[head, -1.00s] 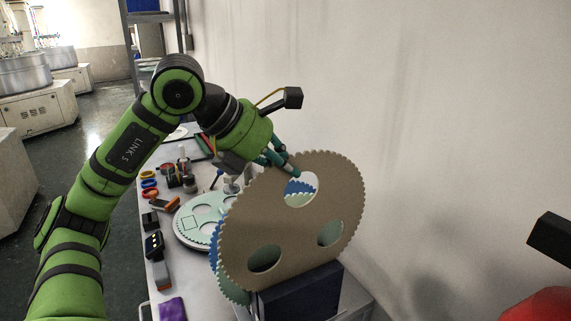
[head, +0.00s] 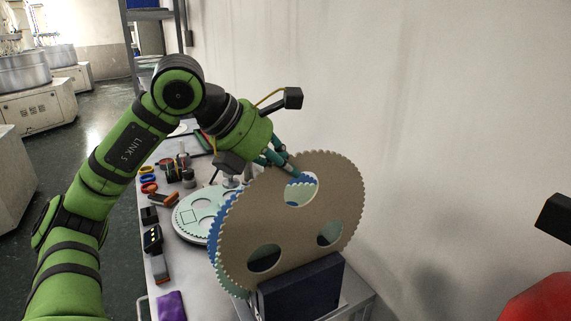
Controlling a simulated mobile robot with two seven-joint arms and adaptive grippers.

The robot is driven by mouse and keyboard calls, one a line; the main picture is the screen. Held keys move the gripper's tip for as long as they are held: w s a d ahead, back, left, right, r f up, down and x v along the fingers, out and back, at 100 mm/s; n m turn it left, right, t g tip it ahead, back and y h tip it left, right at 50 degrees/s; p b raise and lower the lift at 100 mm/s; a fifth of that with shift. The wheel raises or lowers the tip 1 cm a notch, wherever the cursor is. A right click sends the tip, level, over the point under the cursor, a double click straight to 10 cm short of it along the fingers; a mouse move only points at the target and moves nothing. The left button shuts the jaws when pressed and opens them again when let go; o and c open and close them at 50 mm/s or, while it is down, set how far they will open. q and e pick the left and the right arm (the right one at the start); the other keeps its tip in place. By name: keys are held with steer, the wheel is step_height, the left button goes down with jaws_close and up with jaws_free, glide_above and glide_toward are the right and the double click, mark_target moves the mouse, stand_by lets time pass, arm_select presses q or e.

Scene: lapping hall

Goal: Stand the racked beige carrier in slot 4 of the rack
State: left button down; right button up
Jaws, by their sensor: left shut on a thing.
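The beige carrier (head: 290,230) is a large toothed disc with three round holes. It stands upright at the dark rack (head: 301,291), nearest to me, its lower edge behind the rack's front wall. I cannot tell which slot it is in or whether it is fully seated. My left gripper (head: 287,166) is shut on the beige carrier at its upper rim, above the top hole. A blue carrier (head: 219,221) and a pale green carrier (head: 228,280) show behind it, mostly hidden. My right gripper is not in view.
A pale green round plate (head: 192,215) lies on the bench behind the rack. Coloured rings (head: 148,182), a purple cloth (head: 171,306) and small tools lie along the bench's left side. The wall (head: 430,130) is close on the right.

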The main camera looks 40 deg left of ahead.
arm_select(q)
steer(key=shift+f+b, duration=4.45)
steer(key=shift+f, duration=0.35)
steer(key=c, duration=1.3)
jaws_free()
steer(key=shift+f, duration=0.1)
steer(key=shift+s, duration=0.1)
glide_toward(285, 212)
steer(key=shift+v, duration=0.75)
steer(key=shift+a+f, duration=0.1)
steer(key=shift+a, duration=0.05)
